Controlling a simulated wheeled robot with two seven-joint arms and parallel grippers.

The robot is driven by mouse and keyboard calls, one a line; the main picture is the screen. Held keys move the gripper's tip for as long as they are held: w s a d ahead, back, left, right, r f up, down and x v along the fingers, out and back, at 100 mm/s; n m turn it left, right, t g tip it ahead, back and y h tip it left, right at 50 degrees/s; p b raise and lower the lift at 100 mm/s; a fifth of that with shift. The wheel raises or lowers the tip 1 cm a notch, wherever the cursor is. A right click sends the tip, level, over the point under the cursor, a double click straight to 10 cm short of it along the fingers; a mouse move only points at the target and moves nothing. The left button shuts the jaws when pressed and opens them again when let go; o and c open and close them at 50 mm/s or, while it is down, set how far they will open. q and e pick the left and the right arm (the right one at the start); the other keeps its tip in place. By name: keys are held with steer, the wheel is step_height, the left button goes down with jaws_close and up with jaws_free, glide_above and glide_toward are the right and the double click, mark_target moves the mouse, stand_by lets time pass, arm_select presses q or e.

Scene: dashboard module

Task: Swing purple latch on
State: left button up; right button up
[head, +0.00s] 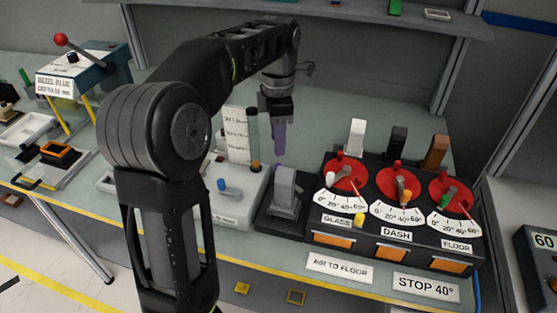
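A slim purple piece (279,140), which looks like the purple latch, stands upright behind the grey lever block. My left gripper (276,114) points down directly at its top. The purple piece's upper end meets or is hidden by the gripper, and I cannot tell whether the fingers are closed on it. The fingertips do not show clearly. My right gripper is not in view.
A grey lever (285,185) stands in front of the purple piece. To its right is a black panel with red dials (345,172) and upright tabs. A white box with a blue knob (222,184) is left. A blue press (85,75) stands far left.

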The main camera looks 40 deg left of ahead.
arm_select(q)
steer(key=shift+f+p, duration=0.3)
steer(key=shift+f, duration=3.6)
steer(key=shift+c, duration=0.6)
jaws_close()
